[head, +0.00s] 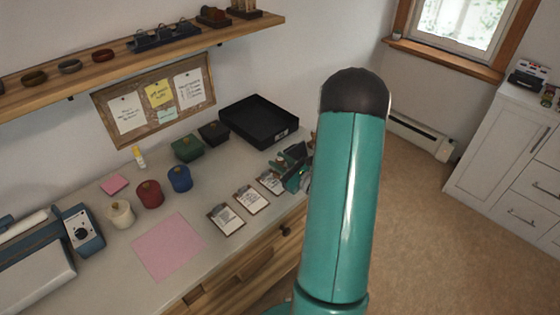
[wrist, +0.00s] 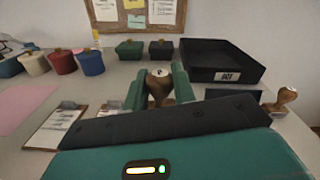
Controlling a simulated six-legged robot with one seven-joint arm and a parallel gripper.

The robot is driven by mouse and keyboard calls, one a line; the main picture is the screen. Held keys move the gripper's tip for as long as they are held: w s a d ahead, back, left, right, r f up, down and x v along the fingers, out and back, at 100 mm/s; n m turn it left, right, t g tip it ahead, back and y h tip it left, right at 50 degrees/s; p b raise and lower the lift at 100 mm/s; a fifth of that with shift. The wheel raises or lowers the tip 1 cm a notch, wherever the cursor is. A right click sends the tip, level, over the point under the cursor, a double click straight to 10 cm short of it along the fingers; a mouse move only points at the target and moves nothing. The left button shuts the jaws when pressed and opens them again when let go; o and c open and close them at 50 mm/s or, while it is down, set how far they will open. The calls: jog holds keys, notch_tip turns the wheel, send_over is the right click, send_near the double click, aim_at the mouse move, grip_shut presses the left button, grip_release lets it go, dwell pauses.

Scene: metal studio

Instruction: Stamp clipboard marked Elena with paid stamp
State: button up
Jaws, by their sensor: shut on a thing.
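My gripper (wrist: 158,92) is shut on a wooden-handled stamp (wrist: 159,76), whose pale round top shows a dark letter that looks like P. In the head view my gripper (head: 292,168) is at the counter's right end, partly hidden by my teal arm. Three clipboards with white sheets lie in a row left of it: a left one (head: 226,219), a middle one (head: 251,199) and a right one (head: 271,182), the nearest to my gripper. Their names are too small to read, so I cannot tell which is Elena's. The stamp's underside is hidden.
A second wooden-handled stamp (wrist: 283,100) stands to the right in the wrist view. A black tray (head: 259,140) is behind my gripper. Green (head: 188,148), blue (head: 179,179), red (head: 150,194) and cream (head: 119,213) containers stand left, near a pink sheet (head: 168,246).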

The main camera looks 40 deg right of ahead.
jog(key=f, duration=0.3)
jog(key=shift+d+f, duration=0.2)
jog(key=shift+f, duration=0.9)
jog(key=shift+f, duration=0.65)
jog(key=shift+r, duration=0.1)
jog(key=shift+r, duration=3.4)
